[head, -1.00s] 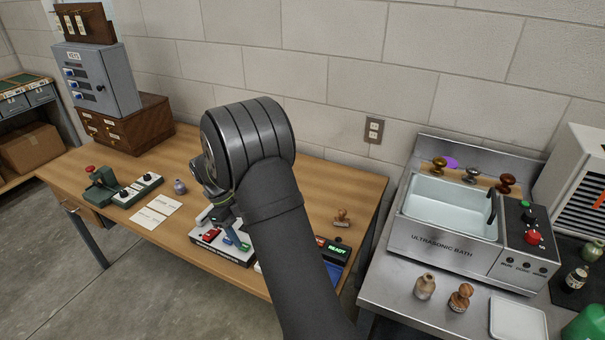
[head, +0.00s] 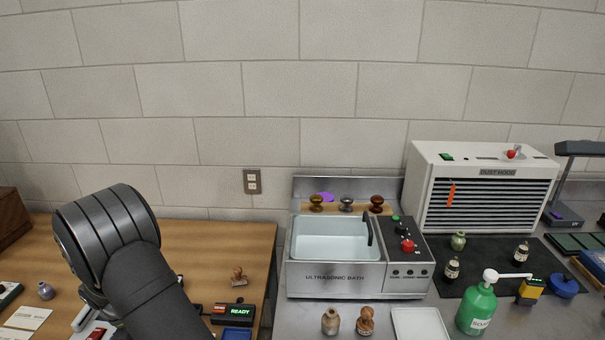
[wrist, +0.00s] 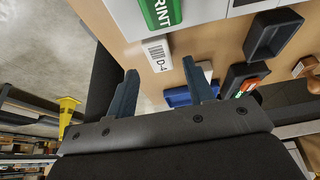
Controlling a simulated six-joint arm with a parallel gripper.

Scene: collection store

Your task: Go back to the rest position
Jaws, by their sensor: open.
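My gripper (wrist: 160,92) shows in the wrist view with its two dark fingers spread apart and nothing between them. It hangs over the front of the wooden desk (head: 215,245), facing a device with a green PRINT key (wrist: 160,12) and a white label marked D-4 (wrist: 158,56). In the head view my arm fills the lower left, and its bulk hides the gripper and much of the desk below.
A READY display (head: 238,310) and a wooden stamp (head: 238,277) are right of my arm. The ultrasonic bath (head: 336,275) stands on the steel bench, with the dust hood (head: 485,190) behind right. A green soap bottle (head: 477,308) stands in front. Space above the bench is clear.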

